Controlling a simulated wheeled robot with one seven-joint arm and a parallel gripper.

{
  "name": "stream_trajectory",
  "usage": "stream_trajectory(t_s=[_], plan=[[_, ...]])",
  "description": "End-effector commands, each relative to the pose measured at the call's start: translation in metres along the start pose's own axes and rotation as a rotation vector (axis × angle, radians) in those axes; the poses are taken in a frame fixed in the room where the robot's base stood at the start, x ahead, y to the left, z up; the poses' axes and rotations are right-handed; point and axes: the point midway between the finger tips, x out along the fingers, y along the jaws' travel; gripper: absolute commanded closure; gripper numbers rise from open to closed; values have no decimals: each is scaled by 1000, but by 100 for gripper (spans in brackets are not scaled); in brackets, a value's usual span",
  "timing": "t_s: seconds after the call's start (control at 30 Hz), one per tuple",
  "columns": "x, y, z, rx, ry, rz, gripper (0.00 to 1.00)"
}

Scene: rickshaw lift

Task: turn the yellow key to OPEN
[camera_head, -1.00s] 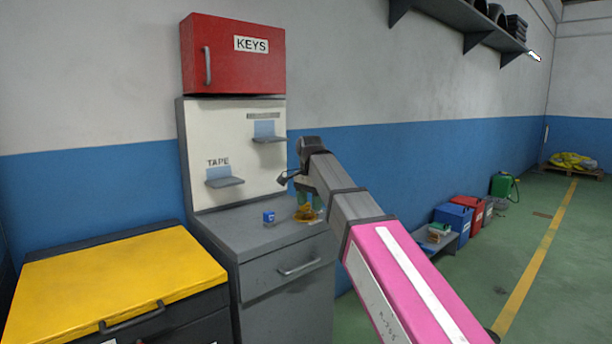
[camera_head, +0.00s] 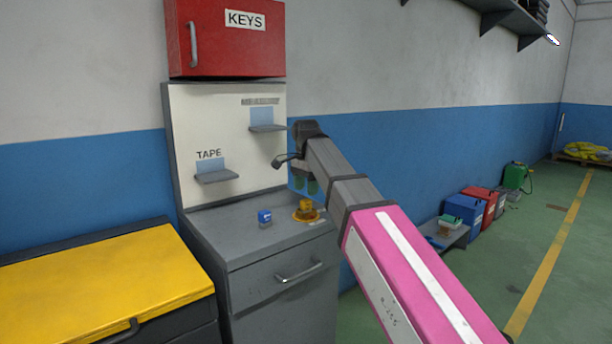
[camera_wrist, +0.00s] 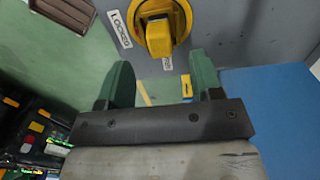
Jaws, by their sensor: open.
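The yellow key (camera_head: 306,205) stands on a round yellow base on top of the grey cabinet, near its right side. In the wrist view the yellow key (camera_wrist: 158,38) is at the top centre, beyond my fingertips. A white label reading LOCKED (camera_wrist: 119,29) lies to its left. A second small label (camera_wrist: 167,63) lies below the base, too small to read surely. Which label the key points at is unclear. My gripper (camera_wrist: 162,78) has its two green fingers wide apart, with nothing between them. In the head view my gripper (camera_head: 306,185) hangs just above the key, apart from it.
A back panel with a TAPE shelf (camera_head: 216,176) and a red KEYS box (camera_head: 230,50) rises behind. A yellow-lidded chest (camera_head: 100,280) is at left.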

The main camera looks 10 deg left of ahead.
Motion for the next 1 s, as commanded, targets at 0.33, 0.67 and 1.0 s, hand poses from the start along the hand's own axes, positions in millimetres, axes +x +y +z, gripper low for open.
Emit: stream_trajectory(t_s=[0.33, 0.67, 1.0], plan=[[46, 1, 0, 0, 0, 1, 40], [54, 0, 0, 0, 0, 0, 40], [54, 0, 0, 0, 0, 0, 94]])
